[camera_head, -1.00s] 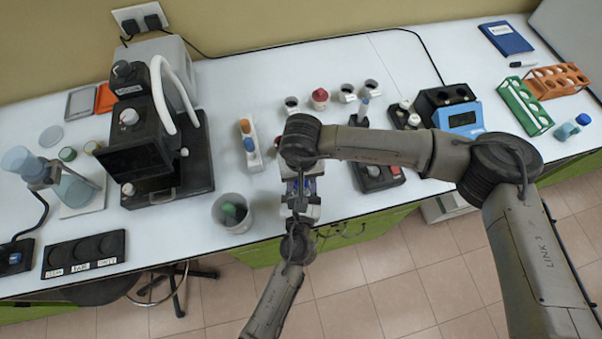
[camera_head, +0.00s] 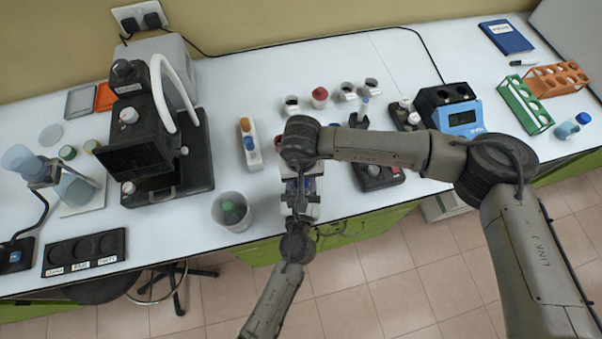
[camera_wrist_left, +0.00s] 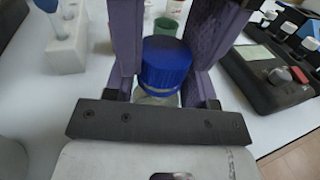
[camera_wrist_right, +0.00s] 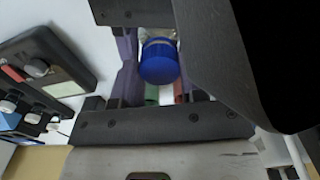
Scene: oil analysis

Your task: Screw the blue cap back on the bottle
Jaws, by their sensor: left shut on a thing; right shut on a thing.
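The blue cap (camera_wrist_left: 165,62) sits at the mouth of a clear bottle (camera_wrist_left: 156,97) in the left wrist view, between purple fingers. The cap also shows in the right wrist view (camera_wrist_right: 158,62), with the bottle's glass beyond it. My left gripper (camera_wrist_left: 165,75) is shut on the bottle. My right gripper (camera_wrist_right: 158,72) is shut on the blue cap. The two grippers meet at the bench's front edge in the head view, where my right arm hides most of the bottle. I cannot tell how far the threads are engaged.
A beaker (camera_head: 231,222) with a green-capped item stands left of the grippers, near the front edge. A white rack (camera_head: 250,150) is behind it. A dark instrument (camera_head: 165,150) stands farther left. Several small jars, one red-capped (camera_head: 320,95), stand behind my right arm.

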